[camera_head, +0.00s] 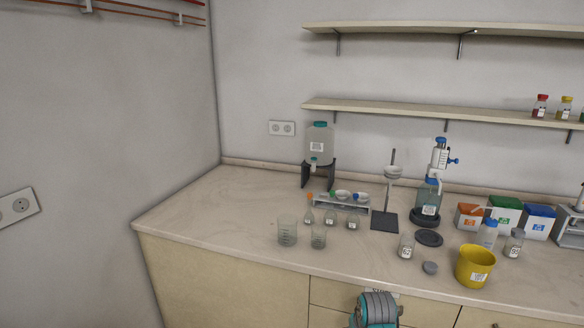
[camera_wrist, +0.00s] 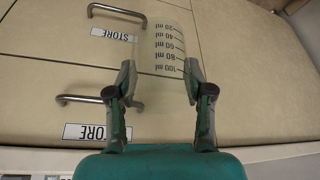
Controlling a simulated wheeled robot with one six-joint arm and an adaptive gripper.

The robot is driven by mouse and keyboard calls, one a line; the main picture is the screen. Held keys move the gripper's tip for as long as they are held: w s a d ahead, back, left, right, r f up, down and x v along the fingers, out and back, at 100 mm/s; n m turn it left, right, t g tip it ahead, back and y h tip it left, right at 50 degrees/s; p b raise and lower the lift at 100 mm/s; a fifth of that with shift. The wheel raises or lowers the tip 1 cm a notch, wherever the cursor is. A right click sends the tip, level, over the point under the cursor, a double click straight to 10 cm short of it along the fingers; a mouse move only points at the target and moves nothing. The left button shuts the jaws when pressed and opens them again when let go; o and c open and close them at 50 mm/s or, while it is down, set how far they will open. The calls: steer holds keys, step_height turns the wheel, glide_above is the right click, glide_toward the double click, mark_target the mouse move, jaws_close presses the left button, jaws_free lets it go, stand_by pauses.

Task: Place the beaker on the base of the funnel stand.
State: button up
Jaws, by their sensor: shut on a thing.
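In the wrist view, my gripper (camera_wrist: 160,78) is shut on a clear beaker (camera_wrist: 166,42) with black ml marks. The marks read upside down there, and the beaker's walls are faint against the drawer fronts. The held beaker and the gripper's fingers do not show in the head view. In the head view, the funnel stand has a dark flat base (camera_head: 385,221) on the counter, with a thin rod and a white funnel (camera_head: 393,172) above it. Nothing stands on the base.
Two beakers, one larger (camera_head: 287,231) and one smaller (camera_head: 318,238), stand left of the stand. Small flasks (camera_head: 330,217) stand just left of the base. A bottle with a dispenser (camera_head: 429,198), a dark round pad (camera_head: 429,238) and a jar (camera_head: 406,246) are to its right.

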steer(key=s+f, duration=1.4)
steer(key=s, duration=0.4)
steer(key=shift+s+f, duration=0.15)
steer(key=shift+f, duration=0.1)
